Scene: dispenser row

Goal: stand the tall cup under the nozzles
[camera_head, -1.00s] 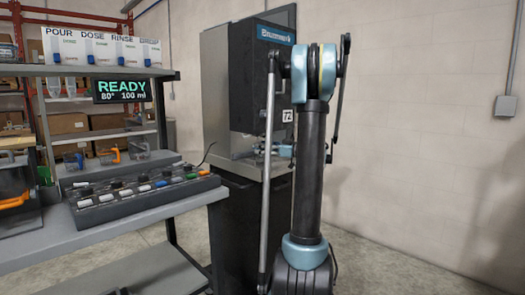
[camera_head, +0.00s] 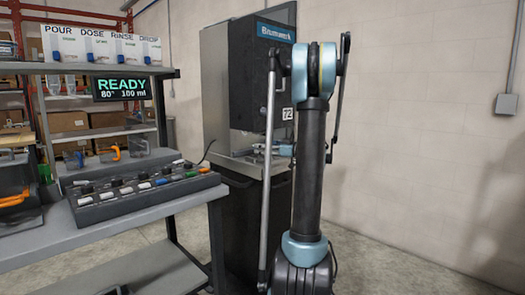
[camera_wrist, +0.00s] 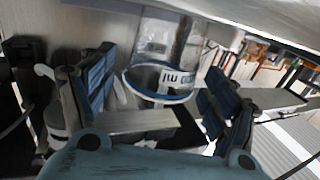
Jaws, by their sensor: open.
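In the wrist view, my gripper (camera_wrist: 158,82) is open, with its blue-padded fingers spread apart. A clear vessel (camera_wrist: 160,38) with a blue rim band and a dark-lettered white label shows between and beyond the fingers. I cannot tell whether it is the tall cup, and neither finger clearly touches it. In the head view, my gripper (camera_head: 270,150) is at the opening of the tall dark machine (camera_head: 262,85), mostly hidden behind my arm. The row marked POUR, DOSE, RINSE and DROP (camera_head: 103,46) is on the upper left shelf; nozzles below it are small.
A button panel (camera_head: 145,193) lies on the grey bench (camera_head: 150,215) at left. A READY display (camera_head: 121,88) hangs above it.

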